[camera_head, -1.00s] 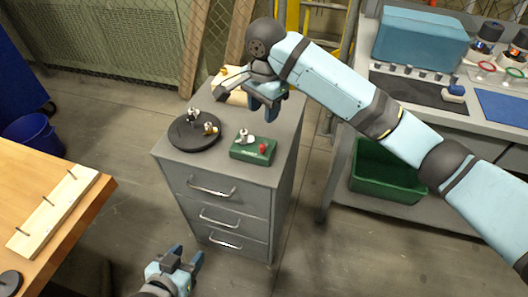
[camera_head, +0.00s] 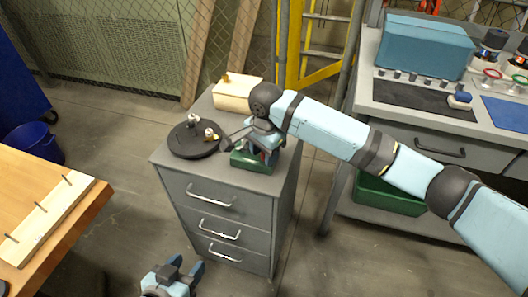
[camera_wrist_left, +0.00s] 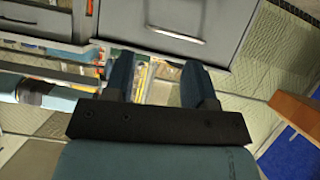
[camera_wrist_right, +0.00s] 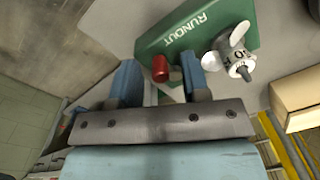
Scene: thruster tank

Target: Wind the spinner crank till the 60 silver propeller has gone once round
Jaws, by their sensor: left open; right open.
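The green box marked RUNOUT (camera_wrist_right: 165,35) sits on the grey cabinet; it also shows in the head view (camera_head: 238,159), partly behind my right gripper. A silver propeller (camera_wrist_right: 236,57) is mounted on it, its hub marking only partly legible. A red crank knob (camera_wrist_right: 160,68) stands at the box's near side. My right gripper (camera_wrist_right: 159,75) is open, with the knob between its fingertips in the right wrist view; contact cannot be told. My left gripper (camera_head: 187,268) is open and empty, low in front of the cabinet (camera_head: 215,205).
A dark round stand (camera_head: 185,152) with small silver propellers is left of the green box. A light wooden box (camera_head: 235,100) is at the cabinet's back. A wooden table (camera_head: 70,225) is at left; a workbench (camera_head: 385,105) is at right. Floor between is clear.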

